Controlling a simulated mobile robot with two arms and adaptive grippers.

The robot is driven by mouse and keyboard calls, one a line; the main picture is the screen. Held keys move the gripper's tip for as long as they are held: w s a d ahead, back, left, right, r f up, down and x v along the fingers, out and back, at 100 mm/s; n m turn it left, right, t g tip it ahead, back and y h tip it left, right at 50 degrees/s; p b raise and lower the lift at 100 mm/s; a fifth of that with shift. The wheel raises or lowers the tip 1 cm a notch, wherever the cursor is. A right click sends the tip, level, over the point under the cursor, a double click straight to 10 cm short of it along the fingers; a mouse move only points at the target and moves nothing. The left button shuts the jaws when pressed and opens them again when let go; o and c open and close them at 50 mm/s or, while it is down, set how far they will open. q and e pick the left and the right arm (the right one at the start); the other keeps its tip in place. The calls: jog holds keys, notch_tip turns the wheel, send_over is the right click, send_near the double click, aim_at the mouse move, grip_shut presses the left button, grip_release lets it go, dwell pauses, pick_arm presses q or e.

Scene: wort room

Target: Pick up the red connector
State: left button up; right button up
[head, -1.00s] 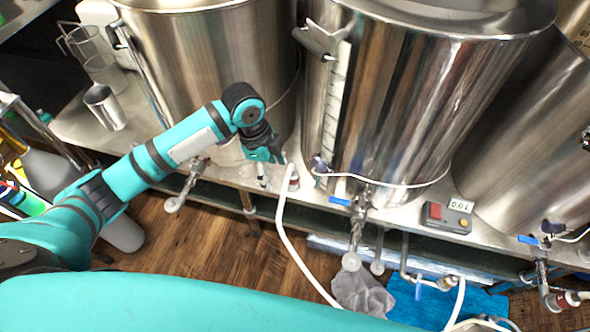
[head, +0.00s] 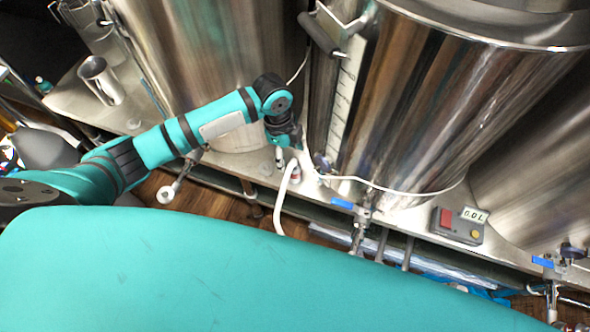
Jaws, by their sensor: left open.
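A small red connector (head: 295,174) stands at the end of a white hose on the steel shelf, between two large kettles. My left gripper (head: 287,147) is just above and slightly left of it, pointing down, open. No object shows between its fingers, though they are small and dark here. I cannot tell whether a finger touches the connector. My right gripper is not in view.
Steel kettles (head: 200,65) and (head: 430,95) rise close behind and on both sides. A small clear-and-white fitting (head: 279,157) stands left of the connector. A grey control box (head: 457,226) and blue-handled valves (head: 342,203) are to the right. A metal cup (head: 101,82) stands far left.

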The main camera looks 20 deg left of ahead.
aim_at(292, 163)
pick_arm(q)
jog(key=shift+d+f, duration=0.15)
jog(key=shift+f, duration=0.65)
jog(key=shift+d+f, duration=0.1)
jog(key=shift+f, duration=0.4)
jog(key=shift+d+f, duration=0.1)
jog(key=shift+f, duration=0.25)
jog(key=f, duration=0.3)
jog(key=shift+d+f+b, duration=0.3)
jog(key=shift+d, duration=0.1)
jog(key=shift+f, duration=0.4)
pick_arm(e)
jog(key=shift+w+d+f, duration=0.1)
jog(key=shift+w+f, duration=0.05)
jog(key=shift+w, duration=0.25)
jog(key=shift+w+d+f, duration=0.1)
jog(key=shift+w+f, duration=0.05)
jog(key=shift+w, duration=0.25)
pick_arm(q)
grip_shut()
